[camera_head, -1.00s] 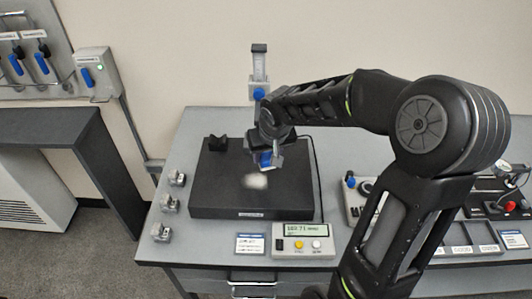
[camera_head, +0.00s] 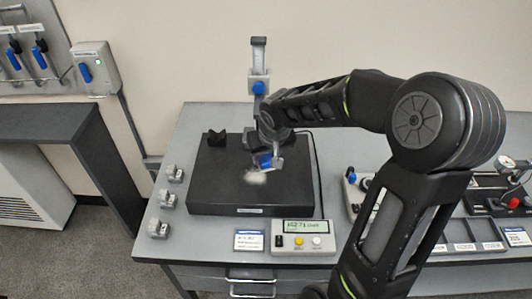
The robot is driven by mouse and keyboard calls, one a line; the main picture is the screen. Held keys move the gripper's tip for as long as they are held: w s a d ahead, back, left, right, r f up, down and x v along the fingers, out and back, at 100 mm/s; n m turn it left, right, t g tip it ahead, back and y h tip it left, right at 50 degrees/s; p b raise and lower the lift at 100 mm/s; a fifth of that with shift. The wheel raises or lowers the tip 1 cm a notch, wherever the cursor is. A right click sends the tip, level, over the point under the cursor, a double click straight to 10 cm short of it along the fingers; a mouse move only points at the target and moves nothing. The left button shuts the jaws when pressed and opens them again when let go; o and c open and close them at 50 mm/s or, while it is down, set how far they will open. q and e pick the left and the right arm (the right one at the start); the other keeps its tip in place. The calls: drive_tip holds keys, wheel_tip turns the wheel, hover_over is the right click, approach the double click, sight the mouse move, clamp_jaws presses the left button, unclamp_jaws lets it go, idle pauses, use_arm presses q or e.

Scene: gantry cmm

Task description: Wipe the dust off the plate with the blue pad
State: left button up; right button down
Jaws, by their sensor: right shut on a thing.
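The black plate (camera_head: 220,192) lies on the grey bench at the middle of the head view. A pale patch of dust (camera_head: 255,178) lies on it, right of the plate's centre. My right gripper (camera_head: 265,163) reaches in from the right and is shut on the blue pad (camera_head: 263,160). The pad is at the far edge of the dust, low over the plate; I cannot tell if it touches. The gripper hides part of the pad and of the plate behind. My left gripper is not in view.
A gauge stand with a blue slide (camera_head: 258,87) rises behind the plate. A black V-block (camera_head: 217,138) sits on its far left corner. Small metal clamps (camera_head: 168,200) stand left of the plate. A display box (camera_head: 303,238) stands in front; trays and instruments lie right.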

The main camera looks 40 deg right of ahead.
drive_tip(key=shift+f+b, duration=0.8)
drive_tip(key=shift+f, duration=0.75)
drive_tip(key=shift+f+b, duration=1.05)
drive_tip(key=shift+b, duration=0.1)
drive_tip(key=shift+w+a+b, duration=0.75)
drive_tip(key=shift+a+b, duration=0.2)
drive_tip(key=shift+w+a+b, duration=0.3)
drive_tip(key=shift+a, duration=0.15)
drive_tip(key=shift+r, duration=0.2)
drive_tip(key=shift+w+a, duration=0.1)
